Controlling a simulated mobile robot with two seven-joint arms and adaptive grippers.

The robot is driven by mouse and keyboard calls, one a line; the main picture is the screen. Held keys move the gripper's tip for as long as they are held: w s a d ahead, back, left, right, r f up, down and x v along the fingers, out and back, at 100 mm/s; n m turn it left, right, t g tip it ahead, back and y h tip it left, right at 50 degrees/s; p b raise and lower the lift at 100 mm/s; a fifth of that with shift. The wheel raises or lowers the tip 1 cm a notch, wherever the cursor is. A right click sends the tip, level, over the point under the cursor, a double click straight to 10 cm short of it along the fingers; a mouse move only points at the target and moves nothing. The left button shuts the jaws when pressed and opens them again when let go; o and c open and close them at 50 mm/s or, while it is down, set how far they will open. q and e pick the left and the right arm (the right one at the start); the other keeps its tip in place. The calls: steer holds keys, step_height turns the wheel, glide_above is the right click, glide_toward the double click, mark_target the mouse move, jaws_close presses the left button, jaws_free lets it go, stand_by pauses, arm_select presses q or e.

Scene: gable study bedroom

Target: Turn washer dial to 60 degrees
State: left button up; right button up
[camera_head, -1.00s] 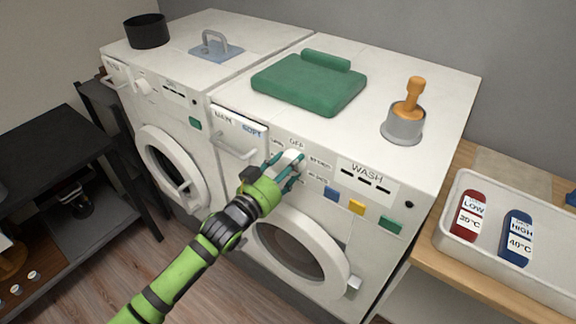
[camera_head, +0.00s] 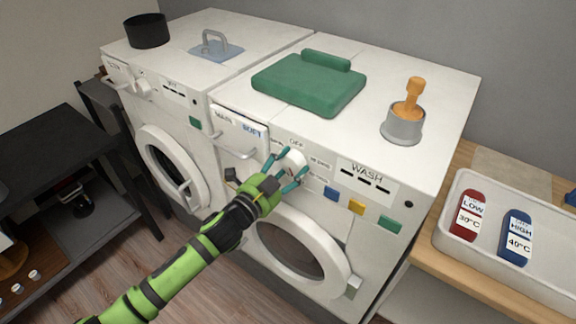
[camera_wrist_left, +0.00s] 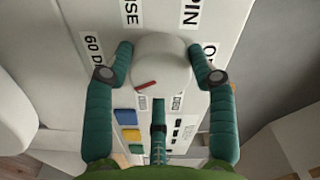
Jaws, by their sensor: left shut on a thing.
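The white washer dial (camera_head: 294,158) is on the right machine's front panel, below the OFF label. In the left wrist view the dial (camera_wrist_left: 160,62) has a red mark (camera_wrist_left: 146,85) on the lower left of its face. A label starting with 60 (camera_wrist_left: 95,58) is to the left of the dial, partly behind a finger. My right gripper is not in view.
The round door (camera_head: 300,250) is below. A green folded cloth-like pad (camera_head: 308,85) and a grey cup with an orange handle (camera_head: 404,125) are on top.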

arm_select(q)
steer(key=m, duration=0.5)
steer(key=shift+r+m, duration=0.1)
steer(key=shift+m, duration=0.2)
stand_by(0.4)
steer(key=o, duration=1.2)
steer(key=shift+w, duration=0.1)
steer(key=shift+c, duration=0.2)
steer(key=v, duration=1.2)
